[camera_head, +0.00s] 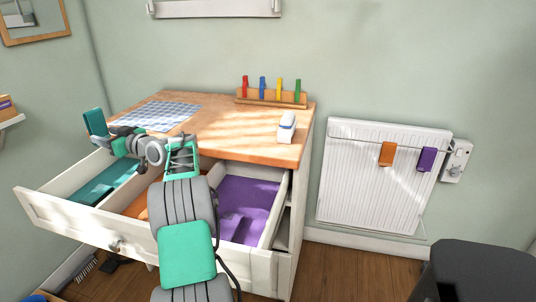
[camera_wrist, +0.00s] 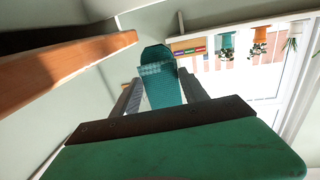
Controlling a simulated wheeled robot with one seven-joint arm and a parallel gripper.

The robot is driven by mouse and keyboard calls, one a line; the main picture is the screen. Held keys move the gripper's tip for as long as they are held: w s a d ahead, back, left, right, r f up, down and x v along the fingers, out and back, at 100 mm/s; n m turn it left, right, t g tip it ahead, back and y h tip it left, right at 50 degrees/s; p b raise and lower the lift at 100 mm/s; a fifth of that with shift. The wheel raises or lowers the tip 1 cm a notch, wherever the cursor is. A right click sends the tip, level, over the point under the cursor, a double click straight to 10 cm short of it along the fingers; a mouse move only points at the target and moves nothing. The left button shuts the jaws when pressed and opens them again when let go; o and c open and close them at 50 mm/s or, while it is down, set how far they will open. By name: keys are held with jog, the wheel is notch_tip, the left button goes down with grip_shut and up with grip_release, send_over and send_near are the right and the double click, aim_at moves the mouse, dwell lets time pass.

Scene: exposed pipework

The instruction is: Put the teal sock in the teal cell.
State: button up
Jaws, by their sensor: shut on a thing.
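The teal sock (camera_head: 95,122) is held up at the left end of my arm, near the left front corner of the wooden top. In the wrist view the teal sock (camera_wrist: 160,80) stands between the two grey fingers of my gripper (camera_wrist: 162,92). My gripper (camera_head: 110,137) is shut on it. The teal cell (camera_head: 105,185) is the left compartment of the open drawer. It lies below the sock, and its visible floor is bare. My arm hides part of the drawer's middle.
An orange cell (camera_head: 137,207) and a purple cell (camera_head: 247,195) share the drawer. The wooden top (camera_head: 225,138) carries a checked cloth (camera_head: 158,115), a peg rack (camera_head: 270,98) and a white object (camera_head: 287,127). An orange sock (camera_head: 387,153) and a purple sock (camera_head: 427,158) hang on the radiator (camera_head: 365,190).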

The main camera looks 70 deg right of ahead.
notch_tip(320, 180, down, 6)
jog(key=shift+r+b, duration=0.25)
jog(key=shift+b, duration=0.8)
jog(key=o, duration=1.4)
jog(key=s, duration=0.5)
jog(key=s+a, duration=0.1)
jog(key=s, duration=0.1)
jog(key=shift+s, duration=0.4)
